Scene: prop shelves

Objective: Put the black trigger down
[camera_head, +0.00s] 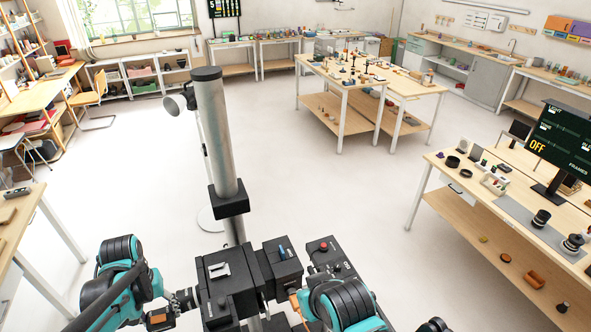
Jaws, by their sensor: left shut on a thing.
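My left arm comes in at the bottom left, and my left gripper (184,299) is low in the view, beside the black body parts of my own base. It is shut on a small dark thing, which I take to be the black trigger. The thing is too small and too dark against the black gripper to make out its shape. It is held above the floor, away from any table. My right arm shows at the bottom centre, but its gripper is out of view.
A wooden table (423,205) at the right holds camera lenses, small props and a monitor (562,138). Another table edge (24,206) is at the left. A central workbench (335,75) carries many small items. Shelves and counters line the walls. The pale floor (290,180) between is clear.

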